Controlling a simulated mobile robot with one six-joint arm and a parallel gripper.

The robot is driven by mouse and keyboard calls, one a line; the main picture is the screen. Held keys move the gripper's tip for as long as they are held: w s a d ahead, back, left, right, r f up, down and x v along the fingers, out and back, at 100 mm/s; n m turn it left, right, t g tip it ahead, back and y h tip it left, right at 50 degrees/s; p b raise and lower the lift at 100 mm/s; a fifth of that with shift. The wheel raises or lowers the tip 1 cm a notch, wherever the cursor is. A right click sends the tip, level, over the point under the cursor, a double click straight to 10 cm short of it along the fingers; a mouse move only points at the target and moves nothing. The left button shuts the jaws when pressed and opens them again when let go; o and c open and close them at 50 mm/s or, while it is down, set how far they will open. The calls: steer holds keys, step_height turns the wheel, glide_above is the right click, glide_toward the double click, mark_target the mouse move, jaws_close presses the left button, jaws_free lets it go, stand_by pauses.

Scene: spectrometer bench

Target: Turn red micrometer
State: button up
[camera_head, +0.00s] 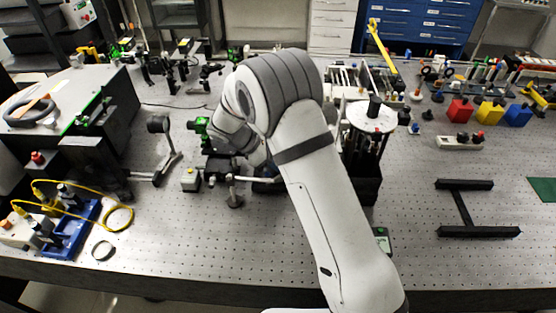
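My arm reaches up from the bottom centre and bends down to the left at its wrist. My gripper (219,164) seems to be the dark part below the wrist, among black optics mounts; its fingers cannot be made out. No red micrometer can be told for certain. A red knob (38,157) shows on dark equipment at the left, well away from my gripper. A green-and-black part (201,126) is beside my wrist, and I cannot tell whether it belongs to a mount. My arm hides part of the bench behind it.
The perforated bench (440,271) is bare at the front right. A black H-shaped frame (463,208) lies there. A round white-topped stand (372,117) rises right of my arm. Yellow cables (121,218) loop at the left.

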steer(key=shift+c, duration=0.6)
jaws_close()
steer(key=shift+n+t, duration=0.3)
steer(key=shift+n, duration=0.1)
steer(key=n+t+y+b, duration=0.1)
steer(key=n+t+b, duration=0.1)
steer(key=n, duration=0.1)
steer(key=shift+f, duration=0.1)
steer(key=shift+n+t+y+b, duration=0.7)
steer(key=shift+n+t+b, duration=0.45)
steer(key=shift+n, duration=0.55)
steer(key=shift+o, duration=0.6)
jaws_free()
